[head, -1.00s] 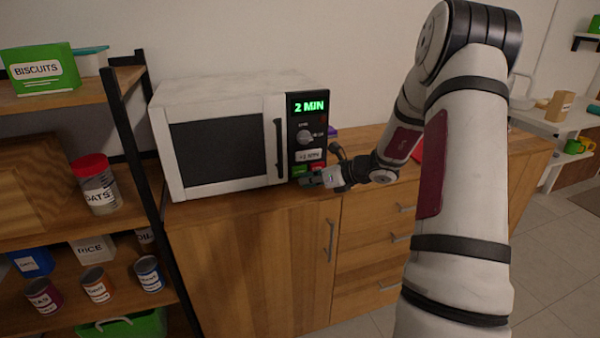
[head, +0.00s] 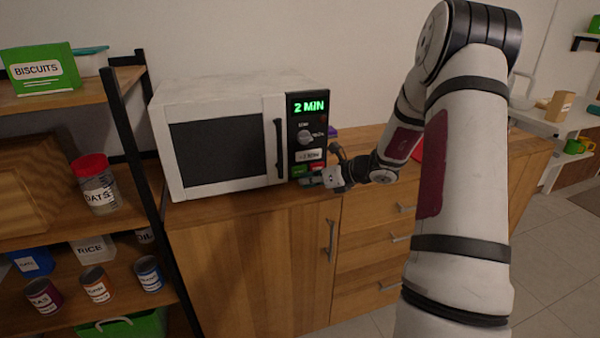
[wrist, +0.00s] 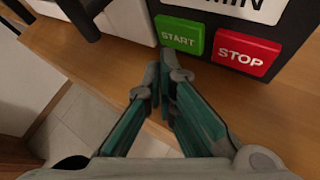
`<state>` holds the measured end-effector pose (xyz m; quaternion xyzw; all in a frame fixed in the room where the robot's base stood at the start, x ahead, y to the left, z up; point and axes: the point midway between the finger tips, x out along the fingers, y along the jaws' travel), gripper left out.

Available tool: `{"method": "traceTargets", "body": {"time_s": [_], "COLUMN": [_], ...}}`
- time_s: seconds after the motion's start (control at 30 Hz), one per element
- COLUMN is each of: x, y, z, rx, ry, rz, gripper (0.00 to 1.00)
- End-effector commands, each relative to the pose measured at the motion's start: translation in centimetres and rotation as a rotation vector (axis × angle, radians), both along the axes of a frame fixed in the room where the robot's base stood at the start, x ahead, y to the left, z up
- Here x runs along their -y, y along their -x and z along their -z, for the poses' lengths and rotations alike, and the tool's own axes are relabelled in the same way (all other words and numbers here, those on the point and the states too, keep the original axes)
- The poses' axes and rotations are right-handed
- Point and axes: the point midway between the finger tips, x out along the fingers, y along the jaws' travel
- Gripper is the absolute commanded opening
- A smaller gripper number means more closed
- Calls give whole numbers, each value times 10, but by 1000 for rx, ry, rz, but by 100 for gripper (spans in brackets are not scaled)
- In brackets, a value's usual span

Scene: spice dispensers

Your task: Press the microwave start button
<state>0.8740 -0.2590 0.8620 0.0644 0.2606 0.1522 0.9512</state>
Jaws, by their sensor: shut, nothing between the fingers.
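The white microwave (head: 220,140) stands on the wooden cabinet with its door closed; its display (head: 308,106) reads "2 MIN" in green. The green START button (wrist: 180,34) and, to its right, the red STOP button (wrist: 245,51) are at the bottom of the black control panel. In the head view the green button (head: 299,170) is partly visible just above my gripper (head: 308,180). In the wrist view my gripper (wrist: 160,80) is shut and empty, its fingertips just below the START button. I cannot tell whether they touch it.
The wooden cabinet top (head: 235,208) runs in front of the microwave. The black door handle (head: 279,148) is left of the control panel. A shelf rack (head: 130,135) with jars, cans and boxes stands at the left.

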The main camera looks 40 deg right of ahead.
Motion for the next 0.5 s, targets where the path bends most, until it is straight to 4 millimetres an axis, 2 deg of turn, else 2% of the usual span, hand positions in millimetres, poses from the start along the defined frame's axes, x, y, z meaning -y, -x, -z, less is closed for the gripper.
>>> {"method": "traceTargets", "body": {"time_s": [0.5], "x": [2], "y": [-8], "z": [0], "rx": [0], "ry": [0], "rz": [0], "gripper": [0]}}
